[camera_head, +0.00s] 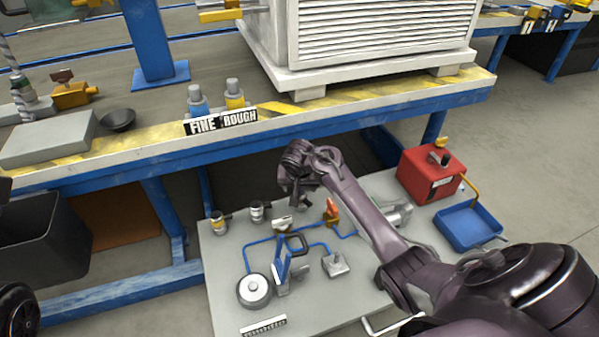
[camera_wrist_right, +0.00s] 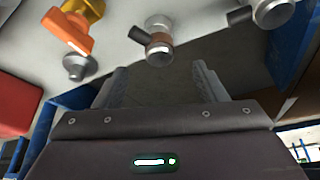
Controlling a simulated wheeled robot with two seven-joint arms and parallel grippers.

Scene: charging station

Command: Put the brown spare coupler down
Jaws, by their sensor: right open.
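A metal coupler with a brown band (camera_wrist_right: 158,42) and a short dark stub sits on the pale grey board, in the upper middle of the right wrist view. In the head view what seems to be the same coupler (camera_head: 282,223) shows just below my right gripper (camera_head: 296,200), partly hidden by it. In the wrist view my right gripper (camera_wrist_right: 160,82) is open, with nothing between its fingers. The coupler lies beyond the fingertips, apart from them. My left gripper is not in view.
On the grey board (camera_head: 228,300) stand a gold-banded coupler (camera_head: 218,223), a silver coupler (camera_head: 257,211), an orange valve (camera_head: 332,210), and blue tubing. A red box (camera_head: 430,175) and a blue tray (camera_head: 468,228) are at right. The workbench edge (camera_head: 150,150) runs behind.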

